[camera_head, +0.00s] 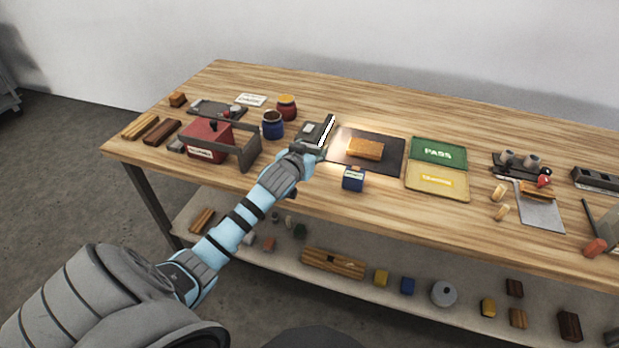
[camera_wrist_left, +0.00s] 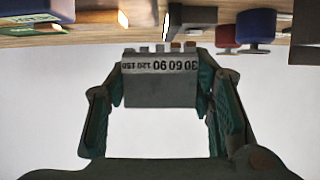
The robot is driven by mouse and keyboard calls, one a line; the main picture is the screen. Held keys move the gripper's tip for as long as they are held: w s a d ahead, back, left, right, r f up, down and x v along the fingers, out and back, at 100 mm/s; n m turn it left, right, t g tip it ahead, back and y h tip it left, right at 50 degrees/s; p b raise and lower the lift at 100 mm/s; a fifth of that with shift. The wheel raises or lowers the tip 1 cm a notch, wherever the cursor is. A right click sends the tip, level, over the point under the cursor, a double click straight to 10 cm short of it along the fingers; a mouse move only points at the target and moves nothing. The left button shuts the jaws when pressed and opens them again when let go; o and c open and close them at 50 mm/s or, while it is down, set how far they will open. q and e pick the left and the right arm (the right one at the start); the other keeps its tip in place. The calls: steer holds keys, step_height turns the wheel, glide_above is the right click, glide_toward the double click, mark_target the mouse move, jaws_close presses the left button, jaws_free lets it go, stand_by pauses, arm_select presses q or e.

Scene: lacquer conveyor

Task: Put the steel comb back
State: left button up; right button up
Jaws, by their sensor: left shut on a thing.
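The steel comb (camera_wrist_left: 160,85) is a grey plate with short teeth and the numbers 30 to 150 along its toothed edge. In the left wrist view it sits between the two fingers of my left gripper (camera_wrist_left: 165,100), which is shut on it. The numbers read upside down there. The comb cannot be made out clearly in the head view. My right gripper is not in view.
A wooden block (camera_head: 366,148) lies on a dark mat right of my gripper, with a blue box (camera_head: 353,180) in front. Green PASS (camera_head: 438,150) and yellow (camera_head: 437,182) mats lie farther right. A blue jar (camera_head: 273,128), red jar (camera_head: 287,106) and red box (camera_head: 205,140) stand left.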

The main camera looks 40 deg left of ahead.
mark_target(311, 181)
arm_select(q)
steer(key=f+b, duration=0.1)
steer(key=f, duration=0.7)
steer(key=shift+w+b, duration=0.2)
steer(key=shift+b, duration=0.2)
steer(key=shift+r, duration=0.1)
steer(key=o, duration=1.4)
